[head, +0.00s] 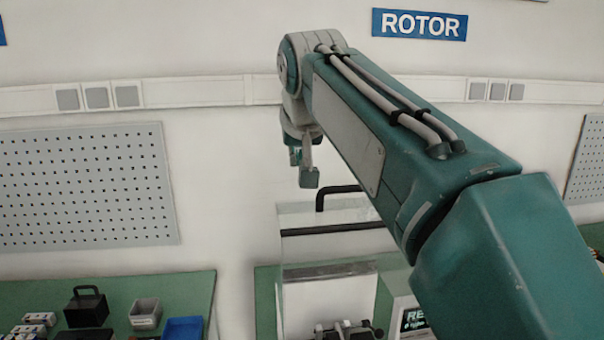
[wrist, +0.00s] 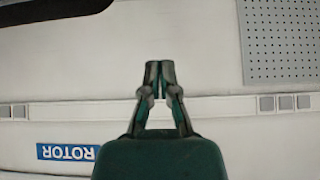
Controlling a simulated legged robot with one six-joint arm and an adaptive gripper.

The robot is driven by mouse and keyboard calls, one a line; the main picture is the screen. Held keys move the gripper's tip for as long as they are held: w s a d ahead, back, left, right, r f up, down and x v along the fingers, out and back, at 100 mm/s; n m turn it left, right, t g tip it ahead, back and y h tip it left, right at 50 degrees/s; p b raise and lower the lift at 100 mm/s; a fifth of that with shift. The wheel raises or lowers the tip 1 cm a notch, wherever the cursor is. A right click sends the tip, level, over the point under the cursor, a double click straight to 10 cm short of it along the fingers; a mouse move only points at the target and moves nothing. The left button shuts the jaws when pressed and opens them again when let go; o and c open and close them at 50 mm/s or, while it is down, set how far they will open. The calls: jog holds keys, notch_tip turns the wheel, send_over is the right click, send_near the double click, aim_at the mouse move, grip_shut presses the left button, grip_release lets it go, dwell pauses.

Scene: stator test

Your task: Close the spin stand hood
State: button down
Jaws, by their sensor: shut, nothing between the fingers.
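The spin stand hood (head: 325,252) is a clear panelled cover in the lower middle of the head view, with a black handle (head: 338,189) at its top and a dark bar below it. My arm hides its right side, and I cannot tell how far open it is. Grey and black parts of the spin stand (head: 345,331) show below it at the picture's bottom edge. My gripper (head: 306,174) points down, just above and left of the handle in the picture, and appears apart from it. In the wrist view my gripper (wrist: 158,72) has its fingertips together, empty.
A screen (head: 415,319) stands right of the spin stand, partly behind my arm. A green bench (head: 185,288) at lower left holds a black box with a handle (head: 87,305), a grey bin (head: 145,312) and a blue bin (head: 183,328). A dark shape (wrist: 55,11) crosses the wrist view's upper left.

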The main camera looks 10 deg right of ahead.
jog(key=w+f, duration=0.1)
jog(key=f, duration=0.1)
jog(key=w+a+f, duration=0.1)
jog(key=w+f, duration=0.1)
jog(key=shift+a, duration=0.2)
jog(key=x, duration=0.4)
jog(key=shift+d, duration=0.4)
jog(key=shift+s+d, duration=0.1)
jog(key=shift+s, duration=1.15)
jog(key=shift+s+a+f, duration=0.1)
jog(key=shift+s+a, duration=0.25)
jog(key=shift+s, duration=0.3)
jog(key=shift+d, duration=0.25)
